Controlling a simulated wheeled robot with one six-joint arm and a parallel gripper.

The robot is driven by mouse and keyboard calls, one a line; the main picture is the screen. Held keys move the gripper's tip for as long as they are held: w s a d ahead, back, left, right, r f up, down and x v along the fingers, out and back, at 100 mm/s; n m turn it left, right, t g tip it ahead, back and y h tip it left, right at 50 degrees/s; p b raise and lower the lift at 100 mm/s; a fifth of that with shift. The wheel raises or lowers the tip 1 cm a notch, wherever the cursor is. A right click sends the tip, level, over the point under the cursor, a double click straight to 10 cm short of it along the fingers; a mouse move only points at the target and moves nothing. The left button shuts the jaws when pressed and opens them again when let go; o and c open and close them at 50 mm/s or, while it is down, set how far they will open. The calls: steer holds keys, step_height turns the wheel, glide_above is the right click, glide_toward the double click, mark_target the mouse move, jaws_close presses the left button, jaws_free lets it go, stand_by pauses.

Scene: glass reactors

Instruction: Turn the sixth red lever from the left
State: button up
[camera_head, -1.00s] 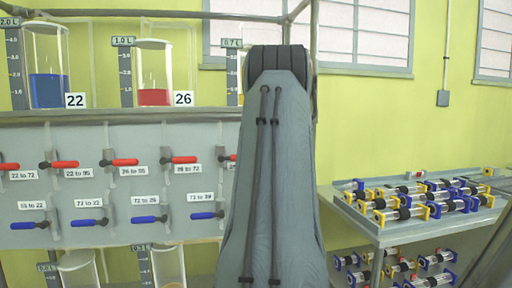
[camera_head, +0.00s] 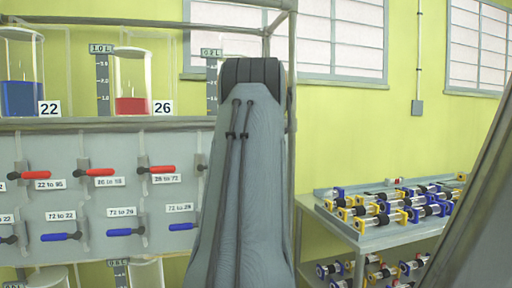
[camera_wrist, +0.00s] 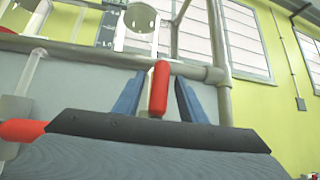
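In the wrist view, a red lever (camera_wrist: 158,88) stands upright in the picture between the two blue fingers of my gripper (camera_wrist: 158,98). The fingers are apart, with a gap on each side of the lever. Another red lever (camera_wrist: 22,130) lies level at the left edge. In the head view, several red levers lie level in a row on the grey panel, among them this one (camera_head: 100,172) and the one to its right (camera_head: 162,169). My arm hides my gripper and the panel's right part there.
Blue levers (camera_head: 60,237) form a lower row. Glass vessels with blue liquid (camera_head: 22,98) and red liquid (camera_head: 131,105) stand on the shelf above the panel. A side table (camera_head: 375,243) with several glass cylinders stands at the right. Frame posts (camera_wrist: 219,60) rise close to my gripper.

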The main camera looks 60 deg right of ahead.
steer(key=b+v, duration=0.1)
steer(key=v, duration=0.6)
steer(key=shift+a+f+b, duration=0.25)
steer(key=shift+f+b, duration=0.1)
steer(key=shift+b, duration=0.05)
